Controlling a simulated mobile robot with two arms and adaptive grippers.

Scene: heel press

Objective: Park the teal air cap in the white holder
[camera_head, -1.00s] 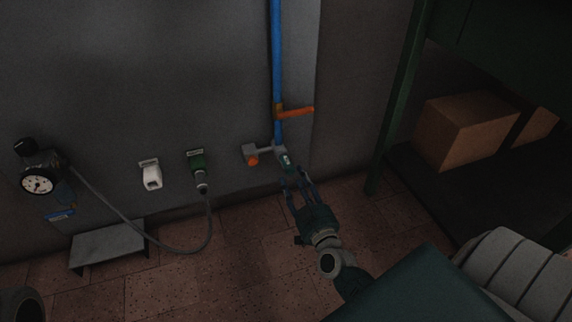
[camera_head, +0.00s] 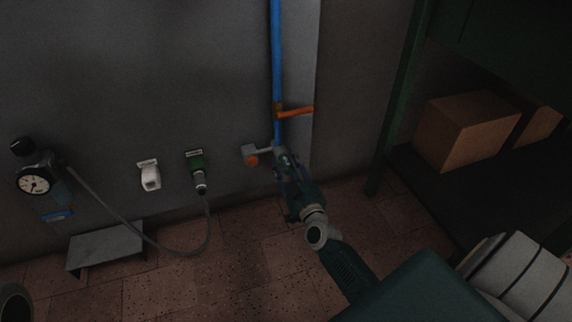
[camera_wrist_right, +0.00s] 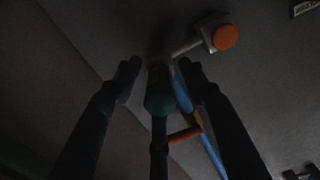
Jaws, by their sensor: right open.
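The teal air cap (camera_wrist_right: 160,92) sits at the lower end of the blue pipe, between the spread fingers of my right gripper (camera_wrist_right: 160,72) in the right wrist view. The fingers are open, with a dark gap visible on the cap's left side; contact on the right is unclear. In the head view my right gripper (camera_head: 286,164) covers most of the cap. The white holder (camera_head: 150,177) is on the wall to the left, its front showing no cap.
A green holder (camera_head: 195,160) with a hose plug stands between the white holder and an orange button (camera_head: 251,160). An orange lever (camera_head: 294,111) crosses the blue pipe (camera_head: 276,60). A grey hose (camera_head: 112,212) hangs from the gauge (camera_head: 34,183).

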